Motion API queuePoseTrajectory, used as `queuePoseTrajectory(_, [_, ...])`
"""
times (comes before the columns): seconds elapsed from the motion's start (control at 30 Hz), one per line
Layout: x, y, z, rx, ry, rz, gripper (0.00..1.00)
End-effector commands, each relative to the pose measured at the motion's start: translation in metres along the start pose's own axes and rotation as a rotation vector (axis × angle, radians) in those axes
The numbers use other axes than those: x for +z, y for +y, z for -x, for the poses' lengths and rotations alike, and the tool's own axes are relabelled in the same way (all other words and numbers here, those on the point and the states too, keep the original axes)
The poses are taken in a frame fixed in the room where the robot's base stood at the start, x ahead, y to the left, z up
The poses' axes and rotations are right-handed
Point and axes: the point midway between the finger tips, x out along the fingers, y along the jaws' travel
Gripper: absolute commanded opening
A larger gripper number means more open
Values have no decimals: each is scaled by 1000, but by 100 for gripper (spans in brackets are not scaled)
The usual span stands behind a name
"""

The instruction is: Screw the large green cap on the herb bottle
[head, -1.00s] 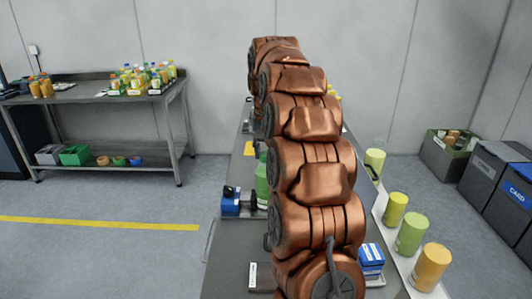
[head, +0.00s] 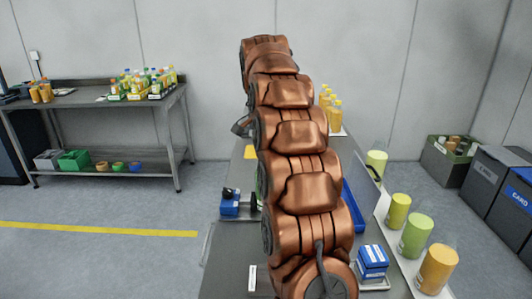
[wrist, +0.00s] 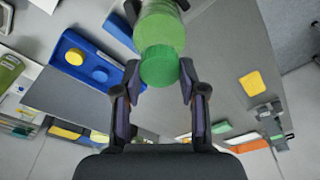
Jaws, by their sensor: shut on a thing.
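In the wrist view, my gripper (wrist: 158,82) is shut on the large green cap (wrist: 160,66), with one finger on each side of it. The herb bottle (wrist: 160,27), pale green, is directly beyond the cap and roughly in line with it. I cannot tell whether the cap touches the bottle's neck or is seated on it. In the head view my arm hides the cap and nearly all of the bottle. Only part of the gripper (head: 242,126) shows at the arm's left side.
A blue tray (head: 351,207) lies right of my arm; the wrist view shows yellow and blue caps in a blue tray. A blue device (head: 230,205) stands at the table's left edge. Blue boxes (head: 372,262) and several yellow bottles (head: 334,113) stand on the right.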

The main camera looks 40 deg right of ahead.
Motion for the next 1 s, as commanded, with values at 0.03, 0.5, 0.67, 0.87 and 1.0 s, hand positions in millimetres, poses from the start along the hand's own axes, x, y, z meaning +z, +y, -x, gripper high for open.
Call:
queuePoseTrajectory(0.03, [0,0,0,0,0,1,0])
queuePoseTrajectory(0.5, [0,0,0,0,0,2,70])
queuePoseTrajectory(0.67, [0,0,0,0,0,3,70])
queuePoseTrajectory(0.87, [0,0,2,-8,-2,78,70])
queuePoseTrajectory(1.0, [0,0,3,-26,-3,224,70])
